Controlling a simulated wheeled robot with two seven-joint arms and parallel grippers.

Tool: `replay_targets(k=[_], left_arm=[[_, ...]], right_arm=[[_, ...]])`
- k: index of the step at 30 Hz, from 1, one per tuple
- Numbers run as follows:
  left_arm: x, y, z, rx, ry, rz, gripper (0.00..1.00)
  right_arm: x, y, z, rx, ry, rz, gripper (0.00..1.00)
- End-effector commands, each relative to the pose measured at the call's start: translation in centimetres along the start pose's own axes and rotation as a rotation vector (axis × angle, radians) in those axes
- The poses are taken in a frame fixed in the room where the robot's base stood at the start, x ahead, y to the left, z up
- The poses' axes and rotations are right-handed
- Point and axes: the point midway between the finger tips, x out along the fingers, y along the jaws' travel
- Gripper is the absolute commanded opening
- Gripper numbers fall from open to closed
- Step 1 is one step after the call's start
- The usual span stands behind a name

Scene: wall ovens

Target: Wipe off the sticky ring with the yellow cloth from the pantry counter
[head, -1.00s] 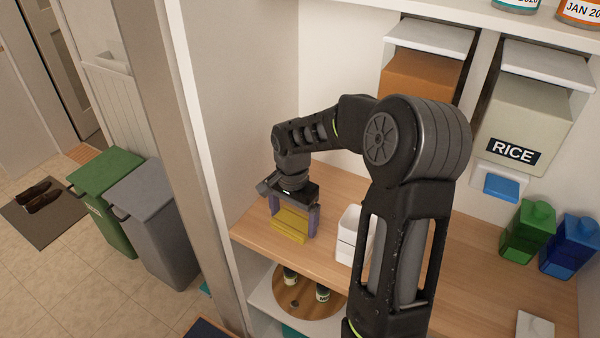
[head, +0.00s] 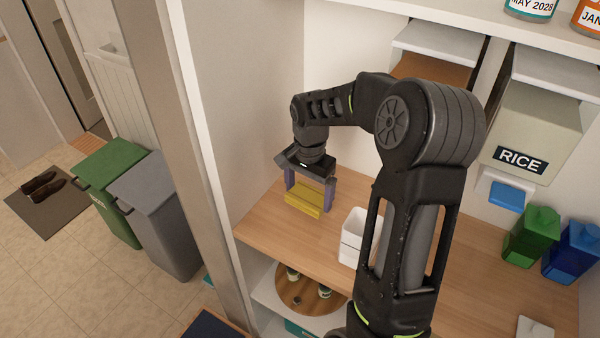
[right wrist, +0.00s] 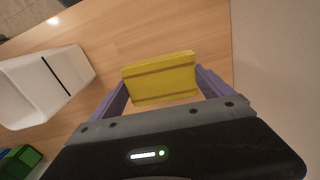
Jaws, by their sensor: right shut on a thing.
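My right gripper (head: 309,194) is shut on the yellow cloth (head: 303,202), a folded block held between its two purple fingers. The cloth is at or just above the wooden pantry counter (head: 265,229), near its left end; I cannot tell if it touches. In the right wrist view the cloth (right wrist: 160,78) shows brown stripes and spans the gap between the fingers. No sticky ring shows on the bare wood; cloth and arm cover part of the counter. My left gripper is not in view.
A white open container (head: 353,238) stands on the counter right of the cloth. Green (head: 530,235) and blue (head: 572,254) canisters stand farther right, below the rice dispenser (head: 530,130). The left pantry wall (head: 250,110) is close to the gripper. A round wooden tray (head: 300,300) with jars is below.

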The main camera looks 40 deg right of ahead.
Motion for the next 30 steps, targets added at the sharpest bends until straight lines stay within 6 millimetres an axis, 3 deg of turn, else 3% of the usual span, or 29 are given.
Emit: replay_targets(k=[12,30], left_arm=[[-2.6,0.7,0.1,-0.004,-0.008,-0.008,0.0],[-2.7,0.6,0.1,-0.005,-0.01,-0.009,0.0]], right_arm=[[-3.8,0.3,-0.8,-0.003,0.0,0.0,0.52],[-4.0,0.3,-0.9,-0.005,0.0,0.0,0.52]])
